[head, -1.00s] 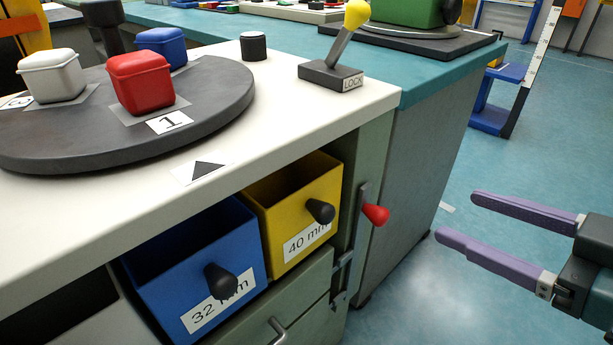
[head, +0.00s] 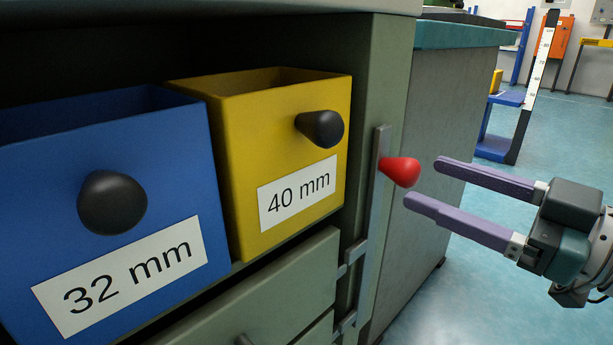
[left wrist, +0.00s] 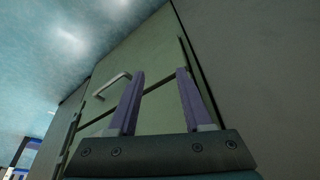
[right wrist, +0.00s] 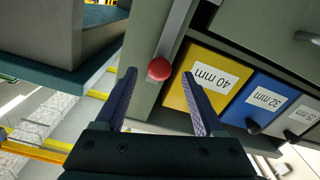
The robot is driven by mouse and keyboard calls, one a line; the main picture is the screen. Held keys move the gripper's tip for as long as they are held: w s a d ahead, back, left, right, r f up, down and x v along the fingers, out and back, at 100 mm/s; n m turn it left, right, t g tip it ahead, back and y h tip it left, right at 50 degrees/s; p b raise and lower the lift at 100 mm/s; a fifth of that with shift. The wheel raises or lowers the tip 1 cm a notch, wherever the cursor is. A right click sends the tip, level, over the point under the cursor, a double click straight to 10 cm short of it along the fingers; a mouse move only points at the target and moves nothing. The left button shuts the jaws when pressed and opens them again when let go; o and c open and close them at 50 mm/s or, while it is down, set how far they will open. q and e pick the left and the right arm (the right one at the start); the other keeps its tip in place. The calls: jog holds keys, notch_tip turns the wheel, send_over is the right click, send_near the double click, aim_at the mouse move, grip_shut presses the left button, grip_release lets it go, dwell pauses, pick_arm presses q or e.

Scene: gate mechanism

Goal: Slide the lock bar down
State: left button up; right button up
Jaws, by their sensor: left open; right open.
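The lock bar (head: 374,215) is a grey upright strip on the cabinet's right front post, with a red knob (head: 400,171) near its top. It runs through brackets (head: 352,254) lower down. My right gripper (head: 422,181) is open and empty, its purple fingers pointing left at the knob, with the tips just short of it or beside it. In the right wrist view, the red knob (right wrist: 159,69) shows between and beyond the open fingers (right wrist: 160,84). My left gripper (left wrist: 160,74) is open and empty, facing a green cabinet front with a pale handle (left wrist: 112,84).
A blue bin (head: 110,200) marked 32 mm and a yellow bin (head: 285,150) marked 40 mm, with black knobs, stand left of the bar. A drawer (head: 260,300) is below them. Open floor (head: 450,290) lies to the right.

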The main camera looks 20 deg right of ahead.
aim_at(417, 178)
jog(key=shift+b+x, duration=0.7)
jog(key=shift+x, duration=1.4)
grip_shut()
